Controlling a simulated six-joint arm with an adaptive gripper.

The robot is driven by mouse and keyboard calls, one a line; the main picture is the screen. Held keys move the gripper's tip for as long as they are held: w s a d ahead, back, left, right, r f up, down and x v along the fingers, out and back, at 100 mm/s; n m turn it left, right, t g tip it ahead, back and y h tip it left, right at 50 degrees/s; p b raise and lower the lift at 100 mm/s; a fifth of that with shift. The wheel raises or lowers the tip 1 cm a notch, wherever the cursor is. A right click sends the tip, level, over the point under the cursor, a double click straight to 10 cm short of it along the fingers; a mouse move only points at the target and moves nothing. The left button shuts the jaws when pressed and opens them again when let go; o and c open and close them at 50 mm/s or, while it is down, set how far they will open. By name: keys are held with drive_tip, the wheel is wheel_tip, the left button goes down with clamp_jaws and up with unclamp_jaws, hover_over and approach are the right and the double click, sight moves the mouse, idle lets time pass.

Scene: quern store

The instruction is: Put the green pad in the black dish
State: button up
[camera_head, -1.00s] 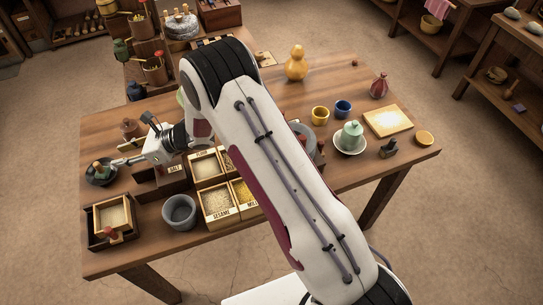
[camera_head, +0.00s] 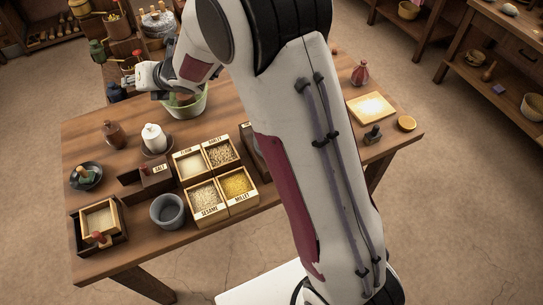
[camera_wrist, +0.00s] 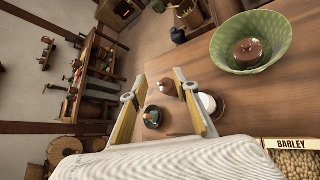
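The black dish (camera_head: 86,178) stands at the left end of the table. A small green thing with a tan part, which looks like the green pad (camera_head: 83,172), lies in it. In the wrist view the dish (camera_wrist: 153,125) and the green pad (camera_wrist: 152,116) show beyond my fingers, well apart from them. My gripper (camera_wrist: 162,98) is open, with its two yellow-sided fingers spread and nothing held between them. In the head view my gripper (camera_head: 150,83) is raised at the back of the table, by the green bowl, partly hidden by the arm.
The green bowl (camera_wrist: 277,62) holds a brown object. A brown jar (camera_head: 114,136) and a white pot (camera_head: 154,138) stand behind the salt box (camera_head: 152,172). Grain boxes (camera_head: 210,212), a grey bowl (camera_head: 166,211) and a wooden tray (camera_head: 121,244) fill the front. My arm hides the table's middle.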

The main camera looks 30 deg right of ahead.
drive_tip(key=s+d+r+m+h, duration=0.3)
drive_tip(key=s+d+r+m, duration=0.3)
drive_tip(key=s+d+m, duration=0.25)
drive_tip(key=s+d+r+m+h, duration=0.3)
drive_tip(key=s+d+r+m, duration=0.3)
drive_tip(key=s+d+m, duration=0.3)
drive_tip(key=s+d+f+m+g, duration=0.1)
drive_tip(key=s+m+g, duration=0.1)
drive_tip(key=s+m, duration=0.6)
drive_tip(key=s+d+f+m+g, duration=0.1)
drive_tip(key=s+f+m+g, duration=0.1)
drive_tip(key=s+m, duration=0.7)
drive_tip(key=s, duration=0.8)
drive_tip(key=shift+s+g, duration=0.3)
drive_tip(key=shift+s, duration=0.1)
